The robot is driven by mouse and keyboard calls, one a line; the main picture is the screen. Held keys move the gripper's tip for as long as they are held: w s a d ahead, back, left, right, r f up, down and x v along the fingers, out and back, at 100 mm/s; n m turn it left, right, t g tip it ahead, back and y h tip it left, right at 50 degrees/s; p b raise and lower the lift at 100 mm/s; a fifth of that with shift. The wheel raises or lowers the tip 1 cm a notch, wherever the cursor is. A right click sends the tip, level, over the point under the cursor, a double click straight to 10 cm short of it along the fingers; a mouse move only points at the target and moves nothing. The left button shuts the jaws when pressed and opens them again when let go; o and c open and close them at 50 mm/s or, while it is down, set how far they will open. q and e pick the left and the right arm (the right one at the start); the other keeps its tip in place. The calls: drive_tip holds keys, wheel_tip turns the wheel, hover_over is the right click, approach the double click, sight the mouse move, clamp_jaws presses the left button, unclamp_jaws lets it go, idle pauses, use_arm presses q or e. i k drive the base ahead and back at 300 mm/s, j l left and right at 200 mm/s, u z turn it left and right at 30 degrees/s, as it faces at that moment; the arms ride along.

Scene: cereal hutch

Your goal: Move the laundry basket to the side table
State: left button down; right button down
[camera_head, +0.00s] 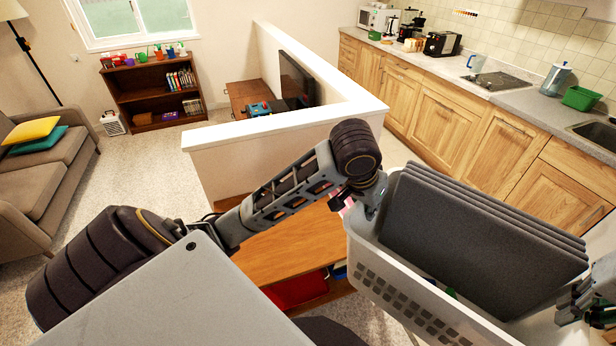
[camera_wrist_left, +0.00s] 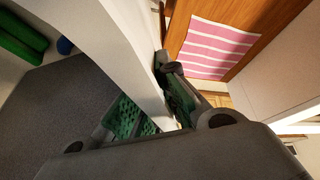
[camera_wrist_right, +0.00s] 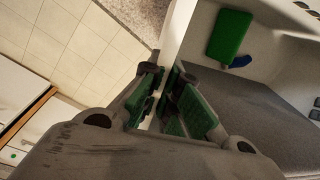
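The white laundry basket (camera_head: 415,310), with slotted sides, is at the lower right of the head view. A large dark grey ribbed item (camera_head: 470,225) fills much of its top. My left gripper (camera_head: 372,203) is at its left rim; in the left wrist view its green-padded fingers (camera_wrist_left: 158,112) straddle the white basket wall (camera_wrist_left: 125,50). My right gripper (camera_head: 578,302) is at the right rim, partly cut off; in the right wrist view its fingers (camera_wrist_right: 168,103) also close around the wall. A wooden table (camera_head: 290,245) stands behind the basket; I cannot tell whether it is the side table.
A low white partition (camera_head: 290,122) stands behind the wooden table. A kitchen counter (camera_head: 510,95) runs along the right. A sofa (camera_head: 35,170) and bookshelf (camera_head: 155,90) are at the left, with open carpet between. A pink striped cloth (camera_wrist_left: 215,45) lies on wood beside the basket.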

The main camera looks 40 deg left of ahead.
sight(281, 229)
drive_tip(key=i+u, duration=0.2)
drive_tip(key=u, duration=0.2)
drive_tip(key=i+u, duration=0.25)
drive_tip(key=u, duration=0.2)
drive_tip(key=i+u, duration=0.4)
drive_tip(key=j+u, duration=0.1)
drive_tip(key=u, duration=0.75)
